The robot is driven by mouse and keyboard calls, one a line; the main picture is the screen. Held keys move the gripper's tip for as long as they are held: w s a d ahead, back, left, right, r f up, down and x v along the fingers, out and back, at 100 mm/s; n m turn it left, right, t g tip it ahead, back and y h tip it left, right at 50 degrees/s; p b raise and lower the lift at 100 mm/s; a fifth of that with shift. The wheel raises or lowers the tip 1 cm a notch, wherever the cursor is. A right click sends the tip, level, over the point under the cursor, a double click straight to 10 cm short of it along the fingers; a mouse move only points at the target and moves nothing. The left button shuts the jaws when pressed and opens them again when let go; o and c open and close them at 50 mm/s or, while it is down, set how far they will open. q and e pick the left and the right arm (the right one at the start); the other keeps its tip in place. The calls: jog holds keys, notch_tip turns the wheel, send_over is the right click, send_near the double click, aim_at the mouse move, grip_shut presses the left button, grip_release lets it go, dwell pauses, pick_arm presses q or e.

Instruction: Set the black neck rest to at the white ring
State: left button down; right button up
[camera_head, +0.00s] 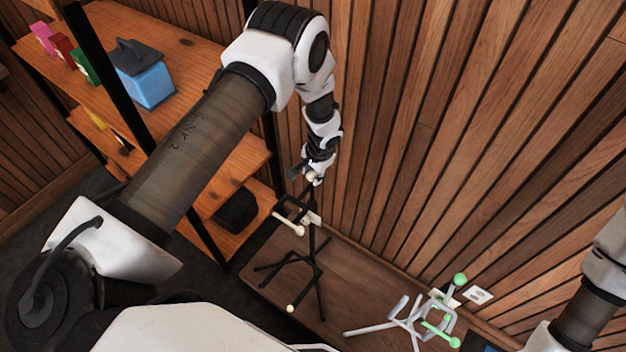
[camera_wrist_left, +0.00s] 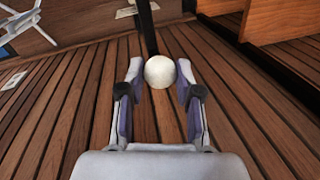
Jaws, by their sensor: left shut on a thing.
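The black neck rest (camera_head: 318,275) is a thin black stand with splayed legs and cream ball tips. In the head view it is on or just over the brown ledge by the wall; I cannot tell whether its feet touch. My left gripper (camera_head: 313,177) is at its top. In the left wrist view, a cream ball (camera_wrist_left: 159,71) sits between the two fingers of that gripper (camera_wrist_left: 156,85), which is shut on it. The fingers hide little of the ball. I cannot make out a white ring. My right gripper is out of view; only part of its arm shows at right.
A pale grey stand with green tips (camera_head: 408,325) stands on the ledge (camera_head: 355,262) to the right. A wall socket (camera_head: 478,294) is behind it. Wooden shelves (camera_head: 190,50) at left hold a blue box (camera_head: 150,86). The slatted wall (camera_head: 420,130) is close behind my left gripper.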

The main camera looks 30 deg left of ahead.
pick_arm(q)
notch_tip(320, 180, up, 10)
jog(key=p, duration=0.3)
jog(key=shift+r, duration=0.15)
jog(key=c, duration=0.8)
grip_release()
jog(key=r, duration=0.4)
jog(key=d+r, duration=0.1)
jog(key=r, duration=0.2)
jog(key=d+r, duration=0.1)
jog(key=r, duration=0.3)
jog(key=shift+s+r, duration=0.3)
jog(key=shift+s, duration=0.05)
